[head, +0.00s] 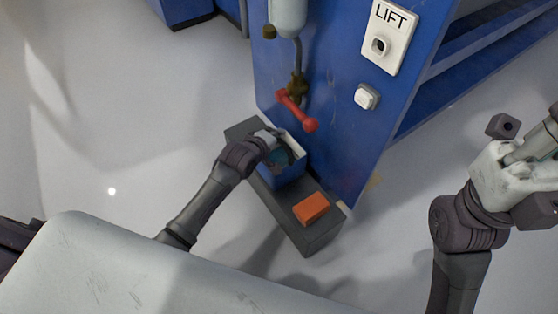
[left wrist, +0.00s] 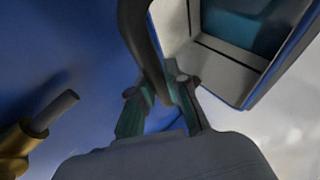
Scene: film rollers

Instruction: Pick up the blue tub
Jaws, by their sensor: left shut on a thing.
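The blue tub (head: 284,177) stands on a long dark grey block in the head view, with a pale rim and an open top. My left gripper (head: 270,140) is at its upper edge, coming from the left. In the left wrist view the tub (left wrist: 232,62) is at the upper right, and my left gripper (left wrist: 160,92) is shut on a dark curved bar, which looks like the tub's handle. Whether the tub's base touches the block is hard to tell. My right gripper (head: 515,168) is at the right edge, with its dark fingers apart and nothing seen between them.
An orange block (head: 311,208) lies on the front end of the grey block (head: 318,234). The blue cabinet (head: 330,100) rises right behind it, with a red-handled valve (head: 296,110) above the tub and a LIFT switch (head: 388,38). The floor to the left is clear.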

